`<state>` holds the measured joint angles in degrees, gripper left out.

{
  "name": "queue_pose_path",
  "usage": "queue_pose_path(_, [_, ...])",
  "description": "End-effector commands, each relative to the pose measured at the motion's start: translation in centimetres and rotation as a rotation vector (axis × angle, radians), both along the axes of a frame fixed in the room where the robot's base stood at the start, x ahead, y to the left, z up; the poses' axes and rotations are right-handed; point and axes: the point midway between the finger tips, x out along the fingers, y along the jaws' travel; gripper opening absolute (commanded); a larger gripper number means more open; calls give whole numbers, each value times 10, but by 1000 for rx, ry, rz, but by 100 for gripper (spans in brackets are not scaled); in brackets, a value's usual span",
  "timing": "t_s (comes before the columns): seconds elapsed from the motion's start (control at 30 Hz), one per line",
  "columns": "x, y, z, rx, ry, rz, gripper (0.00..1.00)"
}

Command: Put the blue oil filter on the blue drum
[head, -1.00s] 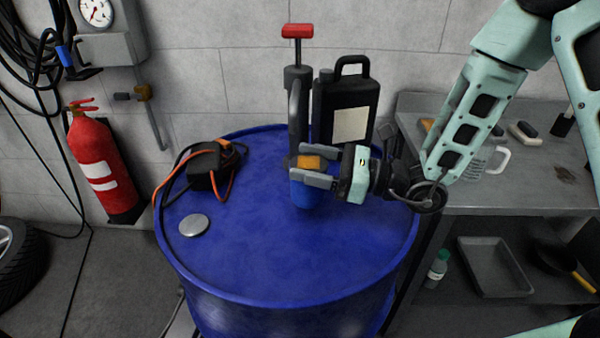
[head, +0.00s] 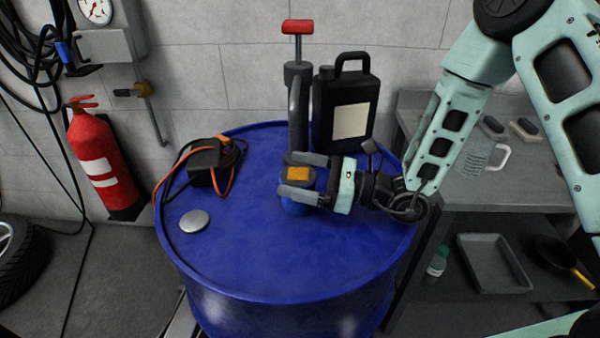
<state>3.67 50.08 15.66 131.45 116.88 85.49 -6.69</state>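The blue oil filter (head: 297,208) is between the fingers of my gripper (head: 303,176), over the top of the blue drum (head: 260,255). Its blue lower part shows below the near finger. An orange patch with dark surroundings shows between the fingers. My gripper reaches in from the right, lying roughly level, and appears shut on the filter. The fingers hide much of the filter's side. I cannot tell whether its underside touches the drum top.
Behind the gripper stand a red-handled pump (head: 298,85) and a black jug (head: 346,105). A cable bundle with a black box (head: 204,165) and a silver disc (head: 194,220) lie on the drum's left. The drum's front is clear. A grey workbench (head: 520,185) stands right.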

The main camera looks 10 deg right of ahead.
Motion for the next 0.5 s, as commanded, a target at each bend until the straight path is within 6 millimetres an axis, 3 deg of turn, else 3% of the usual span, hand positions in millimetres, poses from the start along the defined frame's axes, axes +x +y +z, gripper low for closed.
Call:
queue_pose_path(0.33, [0, -1, 5, -1, -1, 0, 86])
queue_pose_path(0.5, [-8, -25, -1, -2, 1, -6, 86])
